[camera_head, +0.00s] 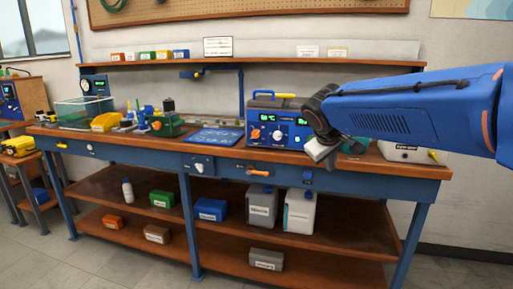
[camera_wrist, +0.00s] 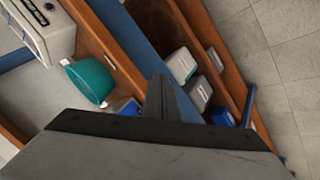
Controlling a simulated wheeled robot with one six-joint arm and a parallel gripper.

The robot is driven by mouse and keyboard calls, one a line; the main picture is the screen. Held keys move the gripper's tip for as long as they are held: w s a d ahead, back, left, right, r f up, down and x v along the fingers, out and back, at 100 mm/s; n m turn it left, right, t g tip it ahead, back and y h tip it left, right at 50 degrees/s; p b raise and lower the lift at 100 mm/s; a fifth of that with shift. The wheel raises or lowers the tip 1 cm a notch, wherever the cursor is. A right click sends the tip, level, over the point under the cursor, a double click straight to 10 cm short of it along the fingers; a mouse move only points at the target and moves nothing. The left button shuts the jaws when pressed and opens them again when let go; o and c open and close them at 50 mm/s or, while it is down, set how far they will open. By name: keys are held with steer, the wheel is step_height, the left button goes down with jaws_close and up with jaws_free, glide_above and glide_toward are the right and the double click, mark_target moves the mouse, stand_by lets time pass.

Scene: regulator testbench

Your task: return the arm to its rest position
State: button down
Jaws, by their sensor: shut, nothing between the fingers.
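My arm reaches in from the right edge of the head view, a blue link ending in a dark wrist joint. My gripper (camera_head: 322,152) hangs in front of the right part of the workbench (camera_head: 350,172), beside the blue instrument box (camera_head: 278,122) with green digits. In the wrist view my gripper (camera_wrist: 158,90) shows as a dark finger shape, its fingers together and nothing held. Below and beyond it are the bench edge and lower shelf. Part of the bench top behind my wrist is hidden.
A teal bowl (camera_wrist: 88,80) and a white box (camera_head: 405,150) stand on the bench's right part. White and grey canisters (camera_head: 300,212) stand on the lower shelf. The floor in front is clear.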

steer(key=s+d+f+m+y, duration=0.1)
steer(key=s+f, duration=0.4)
steer(key=s, duration=0.5)
steer(key=s+d+f+m+g+y, duration=0.1)
steer(key=s+f+m, duration=0.1)
steer(key=s+f, duration=0.4)
steer(key=s+d+f+m+g+y, duration=0.1)
steer(key=s+f, duration=0.4)
steer(key=s, duration=1.1)
steer(key=shift+s+d+f+m+y, duration=0.15)
steer(key=shift+s+f+m+y, duration=0.05)
steer(key=shift+f+m+y, duration=0.25)
steer(key=shift+r, duration=0.1)
stand_by(3.8)
